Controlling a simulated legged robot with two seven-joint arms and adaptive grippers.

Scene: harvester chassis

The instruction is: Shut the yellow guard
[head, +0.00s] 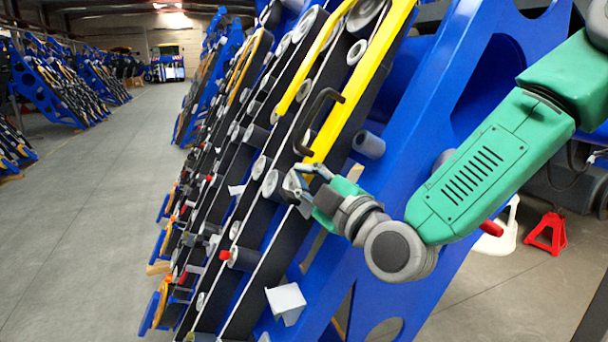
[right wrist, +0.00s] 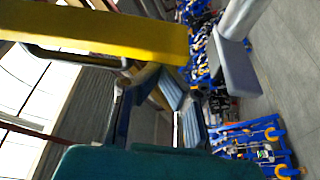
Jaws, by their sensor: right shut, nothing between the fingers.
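The yellow guard (head: 362,82) is a long yellow bar, slanting along the upper part of the blue chassis. A black loop handle (head: 318,120) is on its lower part. In the right wrist view the guard (right wrist: 110,32) crosses the top left, with the dark handle (right wrist: 70,58) below it. My right gripper (head: 297,180) is shut and empty, near the guard's lower end and below the handle. In the right wrist view its fingers (right wrist: 165,100) are below the guard's end. I cannot tell whether they touch it. My left gripper is out of view.
The blue chassis side plate (head: 450,75) and rows of black bars with grey rollers (head: 272,183) lie close around the gripper. A red jack stand (head: 546,232) is on the floor at right. The grey aisle floor (head: 95,190) at left is clear.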

